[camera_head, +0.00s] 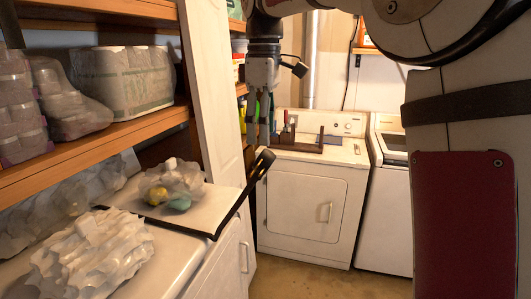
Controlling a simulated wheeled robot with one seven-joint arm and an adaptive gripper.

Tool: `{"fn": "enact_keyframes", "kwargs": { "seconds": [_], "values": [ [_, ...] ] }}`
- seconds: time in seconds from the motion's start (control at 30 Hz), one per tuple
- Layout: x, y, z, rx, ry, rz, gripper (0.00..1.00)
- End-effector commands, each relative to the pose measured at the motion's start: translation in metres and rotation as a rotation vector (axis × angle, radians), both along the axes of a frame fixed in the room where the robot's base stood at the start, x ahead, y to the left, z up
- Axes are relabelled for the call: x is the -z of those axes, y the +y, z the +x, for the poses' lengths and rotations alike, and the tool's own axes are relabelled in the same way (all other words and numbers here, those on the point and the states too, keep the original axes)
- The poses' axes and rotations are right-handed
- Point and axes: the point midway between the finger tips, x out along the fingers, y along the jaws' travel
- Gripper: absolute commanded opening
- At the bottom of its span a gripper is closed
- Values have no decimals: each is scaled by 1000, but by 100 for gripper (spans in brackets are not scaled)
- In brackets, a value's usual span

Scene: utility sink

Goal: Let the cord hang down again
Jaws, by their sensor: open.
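A thin dark cord (348,82) runs down the back wall behind the dryer, below an orange-red item on the wall; I cannot tell if it is the task's cord, and its lower end is hidden. My gripper (259,138) hangs pointing down in the upper middle of the head view, in front of the tall white panel. Its fingers are apart, and I see nothing held between them. In the picture, the gripper is left of the cord and appears nearer to me.
A white dryer (305,205) with a dark caddy (305,143) on top stands behind. Wooden shelves (95,148) hold wrapped packs at left. Floor (330,284) is clear at front.

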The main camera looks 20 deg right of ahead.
Motion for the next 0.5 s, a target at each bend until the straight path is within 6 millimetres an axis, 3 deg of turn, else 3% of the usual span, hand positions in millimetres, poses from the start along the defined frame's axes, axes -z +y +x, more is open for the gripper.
{"fn": "enact_keyframes", "kwargs": {
  "seconds": [0.23,0.5],
  "values": [
    [43,0,-3,0,4,0,62],
    [64,0,-1,0,0,0,62]
  ]
}}
